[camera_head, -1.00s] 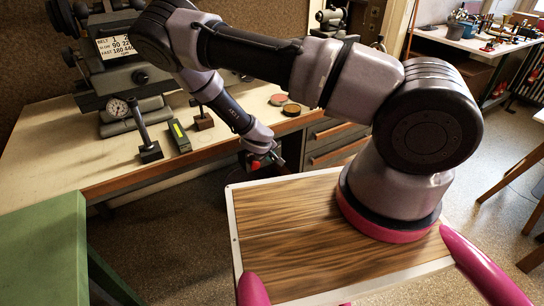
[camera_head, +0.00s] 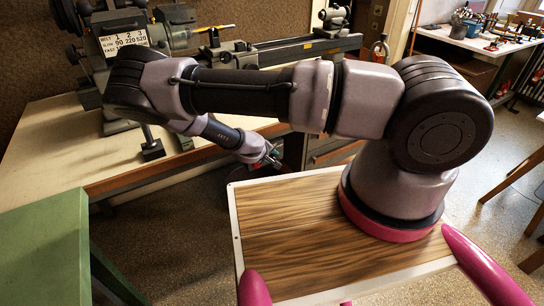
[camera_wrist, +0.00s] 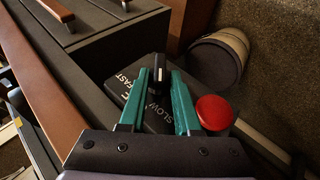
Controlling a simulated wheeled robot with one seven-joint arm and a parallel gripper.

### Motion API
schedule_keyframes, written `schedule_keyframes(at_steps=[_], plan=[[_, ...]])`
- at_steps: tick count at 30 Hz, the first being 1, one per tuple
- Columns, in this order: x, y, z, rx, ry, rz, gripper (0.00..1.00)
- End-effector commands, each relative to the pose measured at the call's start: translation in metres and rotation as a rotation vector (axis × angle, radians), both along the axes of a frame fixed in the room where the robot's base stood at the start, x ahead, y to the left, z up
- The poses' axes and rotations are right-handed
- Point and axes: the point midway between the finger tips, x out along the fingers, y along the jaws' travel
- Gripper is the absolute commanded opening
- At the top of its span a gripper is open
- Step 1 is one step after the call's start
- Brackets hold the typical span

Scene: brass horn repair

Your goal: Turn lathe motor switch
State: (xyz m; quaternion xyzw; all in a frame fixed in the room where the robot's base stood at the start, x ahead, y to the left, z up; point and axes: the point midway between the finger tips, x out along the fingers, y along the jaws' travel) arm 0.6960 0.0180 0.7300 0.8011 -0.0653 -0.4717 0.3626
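The lathe motor switch is a black knob (camera_wrist: 159,66) with a white mark, on a dark box (camera_wrist: 157,115) lettered FAST and SLOW in the wrist view. A red round button (camera_wrist: 215,112) sits on the same box, to the right of my gripper. My gripper (camera_wrist: 162,78) has two teal fingers, which stand apart on either side of the knob. A gap shows between the fingers, and I cannot tell whether either one touches the knob. In the head view my gripper (camera_head: 268,158) is low beside the bench, and the switch is hard to make out there.
The lathe (camera_head: 290,52) stands on the bench (camera_head: 50,150), with drawers (camera_head: 330,150) below on the right. In the wrist view a round bin (camera_wrist: 217,58) stands beyond the box. A green surface (camera_head: 45,235) is at the left front.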

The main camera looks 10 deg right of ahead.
Motion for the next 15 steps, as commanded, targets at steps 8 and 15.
schedule_keyframes(at_steps=[8,15], plan=[[0.0,0.0,0.0,0.0,-0.001,0.001,0.47],[-0.008,0.008,0.013,0.001,-0.002,0.001,0.47]])
